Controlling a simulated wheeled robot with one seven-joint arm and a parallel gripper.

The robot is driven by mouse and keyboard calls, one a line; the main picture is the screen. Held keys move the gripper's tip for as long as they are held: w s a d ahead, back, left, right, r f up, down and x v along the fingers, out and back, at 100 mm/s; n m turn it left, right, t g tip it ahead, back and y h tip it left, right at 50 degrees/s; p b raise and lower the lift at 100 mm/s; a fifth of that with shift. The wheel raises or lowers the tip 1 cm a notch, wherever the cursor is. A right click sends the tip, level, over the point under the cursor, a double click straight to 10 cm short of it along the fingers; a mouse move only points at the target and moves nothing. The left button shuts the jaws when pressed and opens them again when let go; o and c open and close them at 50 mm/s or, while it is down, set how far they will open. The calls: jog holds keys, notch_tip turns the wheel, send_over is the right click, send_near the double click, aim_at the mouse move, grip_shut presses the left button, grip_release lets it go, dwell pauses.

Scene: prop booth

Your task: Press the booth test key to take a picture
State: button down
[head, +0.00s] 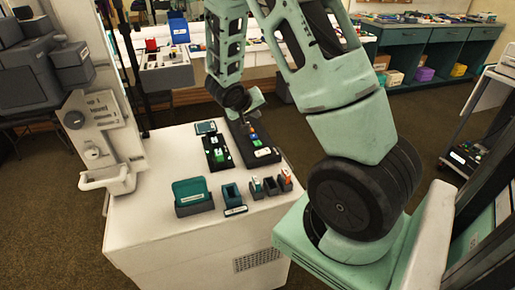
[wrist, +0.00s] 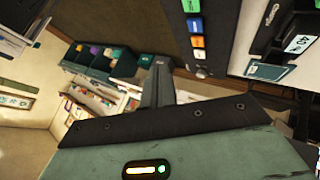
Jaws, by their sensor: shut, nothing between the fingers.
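A dark key panel (head: 266,153) lies on the white cabinet, with a short row of small coloured keys. In the wrist view, the keys are a blue key (wrist: 194,25), an orange key (wrist: 197,42) and a pale key (wrist: 199,55), with another at the top edge. I cannot tell which is the booth test key. My gripper (head: 246,115) is over the far end of this panel, close above it; contact cannot be made out. In the wrist view, my gripper's fingers (wrist: 160,66) are together and empty, left of the key row.
A second black tray (head: 217,152) with green pieces lies left of the panel. A teal-lidded box (head: 193,195), an open teal holder (head: 231,194) and several small holders stand along the cabinet's front. The cabinet's front left top is bare.

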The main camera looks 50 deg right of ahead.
jog(key=shift+d, duration=0.3)
jog(key=shift+f, duration=0.15)
jog(key=b, duration=0.2)
send_over(256, 144)
notch_tip(256, 144, down, 7)
jog(key=shift+f, duration=0.1)
jog(key=f+b, duration=0.1)
jog(key=b, duration=0.2)
jog(key=shift+f, duration=0.25)
jog(key=shift+f+b, duration=0.8)
jog(key=shift+b, duration=1)
dwell(2.2)
jog(key=shift+r, duration=0.85)
